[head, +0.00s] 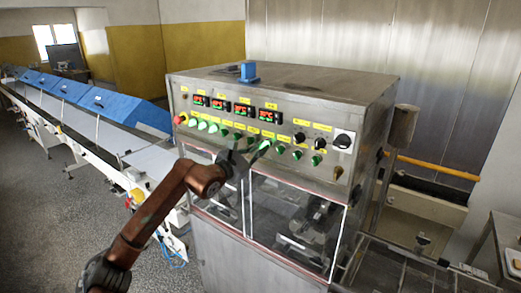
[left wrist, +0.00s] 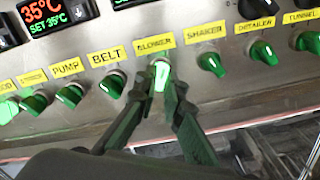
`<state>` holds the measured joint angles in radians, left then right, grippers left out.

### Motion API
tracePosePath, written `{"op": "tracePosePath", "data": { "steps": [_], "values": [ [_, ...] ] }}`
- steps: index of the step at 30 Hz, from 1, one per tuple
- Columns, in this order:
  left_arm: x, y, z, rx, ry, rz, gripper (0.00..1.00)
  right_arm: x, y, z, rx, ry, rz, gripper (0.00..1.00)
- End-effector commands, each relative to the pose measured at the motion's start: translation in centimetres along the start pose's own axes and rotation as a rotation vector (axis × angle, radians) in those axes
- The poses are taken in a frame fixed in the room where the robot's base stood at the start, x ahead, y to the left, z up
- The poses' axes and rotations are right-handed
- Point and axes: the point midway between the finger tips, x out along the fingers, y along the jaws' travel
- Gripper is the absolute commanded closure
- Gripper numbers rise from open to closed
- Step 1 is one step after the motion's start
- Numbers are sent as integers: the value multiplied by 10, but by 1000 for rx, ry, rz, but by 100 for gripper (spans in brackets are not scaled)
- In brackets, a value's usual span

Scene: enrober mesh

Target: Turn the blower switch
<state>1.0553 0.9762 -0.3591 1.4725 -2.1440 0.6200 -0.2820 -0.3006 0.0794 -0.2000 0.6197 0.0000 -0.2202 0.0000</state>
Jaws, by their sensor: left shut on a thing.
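The blower switch (left wrist: 160,75) is a green knob under the yellow BLOWER label (left wrist: 155,44) in the left wrist view. It looks brighter than its neighbours, and its grip stands nearly upright in the picture. My left gripper (left wrist: 160,88) has its dark fingers on either side of this knob and is shut on it. In the head view my left gripper (head: 250,153) reaches the row of green knobs on the panel front; the blower switch is hard to make out there. My right gripper is in neither view.
The belt switch (left wrist: 112,86) and shaker switch (left wrist: 211,64) sit close on either side. The steel control cabinet (head: 300,82) has clear windows below the panel. A conveyor with blue covers (head: 115,105) runs along the left. Railings stand at lower right.

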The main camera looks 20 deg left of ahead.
Motion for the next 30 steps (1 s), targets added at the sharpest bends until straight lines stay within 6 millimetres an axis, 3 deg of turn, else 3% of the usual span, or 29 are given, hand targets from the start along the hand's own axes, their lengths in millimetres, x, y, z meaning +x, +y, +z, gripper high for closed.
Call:
{"op": "tracePosePath", "data": {
  "steps": [8, 18, 30],
  "values": [
    [0, -2, -3, -136, -3, 1, 100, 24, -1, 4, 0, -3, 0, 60],
    [1, -3, -3, -443, -2, 0, 100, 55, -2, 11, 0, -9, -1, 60],
    [1, -2, -1, -797, 0, 0, 100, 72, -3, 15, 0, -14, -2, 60]
  ]
}}
